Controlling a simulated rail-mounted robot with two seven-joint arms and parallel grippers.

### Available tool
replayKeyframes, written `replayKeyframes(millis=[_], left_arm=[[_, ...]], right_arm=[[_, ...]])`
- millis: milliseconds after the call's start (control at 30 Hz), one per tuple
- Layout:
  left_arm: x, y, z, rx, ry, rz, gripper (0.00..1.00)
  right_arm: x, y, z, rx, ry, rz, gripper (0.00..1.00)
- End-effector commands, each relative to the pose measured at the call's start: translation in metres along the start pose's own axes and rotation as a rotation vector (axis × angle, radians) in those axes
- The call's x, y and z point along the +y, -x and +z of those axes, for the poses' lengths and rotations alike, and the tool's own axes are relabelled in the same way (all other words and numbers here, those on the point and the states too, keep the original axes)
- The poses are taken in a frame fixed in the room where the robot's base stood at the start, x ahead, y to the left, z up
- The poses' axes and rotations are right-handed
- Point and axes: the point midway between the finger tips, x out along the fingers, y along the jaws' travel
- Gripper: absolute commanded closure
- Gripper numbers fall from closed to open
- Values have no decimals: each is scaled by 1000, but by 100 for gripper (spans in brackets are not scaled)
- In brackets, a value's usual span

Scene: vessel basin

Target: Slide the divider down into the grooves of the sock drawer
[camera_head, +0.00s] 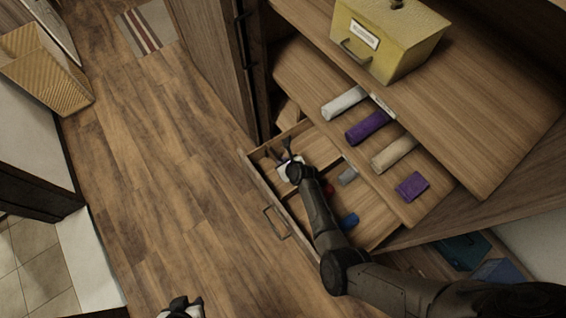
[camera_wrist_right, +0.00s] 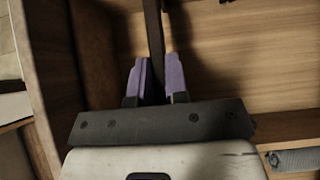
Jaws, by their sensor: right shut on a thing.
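The sock drawer (camera_head: 254,179) is pulled out below the shelf, with its wooden floor and walls showing. My right gripper (camera_head: 285,152) is over its far left end. In the right wrist view, the right gripper (camera_wrist_right: 154,78) is shut on a thin dark strip, which appears to be the divider (camera_wrist_right: 154,30) seen edge-on. The strip runs up the picture between the purple finger pads, inside the drawer walls. The grooves cannot be made out, and I cannot tell whether the divider's lower edge touches them. My left gripper (camera_head: 183,307) is partly cut off at the bottom edge, away from the drawer.
A grey roll (camera_head: 348,176), a red item (camera_head: 328,190) and a blue item (camera_head: 348,221) lie in the drawer. Rolled socks (camera_head: 367,125) sit on the shelf above, below a yellow box (camera_head: 388,38).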

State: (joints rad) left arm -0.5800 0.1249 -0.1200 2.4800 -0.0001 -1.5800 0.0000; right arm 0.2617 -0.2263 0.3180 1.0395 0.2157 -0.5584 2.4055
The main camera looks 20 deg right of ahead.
Motion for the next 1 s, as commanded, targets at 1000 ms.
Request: replayKeyframes(millis=[1000], left_arm=[[0, -18, 6, -1, -3, -2, 63]], right_arm=[[4, -18, -13, -6, -5, 5, 100]])
